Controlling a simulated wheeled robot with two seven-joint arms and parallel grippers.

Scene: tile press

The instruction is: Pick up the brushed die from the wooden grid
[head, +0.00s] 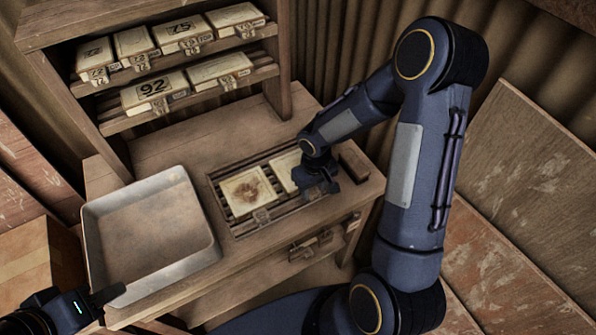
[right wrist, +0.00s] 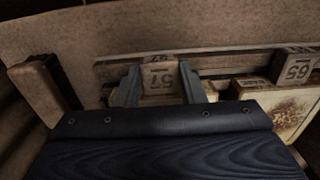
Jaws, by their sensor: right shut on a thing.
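The wooden grid (head: 240,231) is set in the bench top. A pale die with a brown smeared patch (head: 249,190) lies in its left part; in the right wrist view this die (right wrist: 290,110) has a tag reading 65. A second pale die (head: 283,170) lies to its right, partly hidden by my right gripper (head: 318,190). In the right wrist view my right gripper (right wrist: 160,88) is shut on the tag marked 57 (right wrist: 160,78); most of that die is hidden. My left gripper (head: 108,294) is at the tray's near left corner; its jaw opening is unclear.
A shallow metal tray (head: 88,235) stands left of the grid. A brown block (head: 354,160) lies right of the grid. A shelf rack (head: 186,70) with several tagged dies stands behind. Bench behind the grid is clear.

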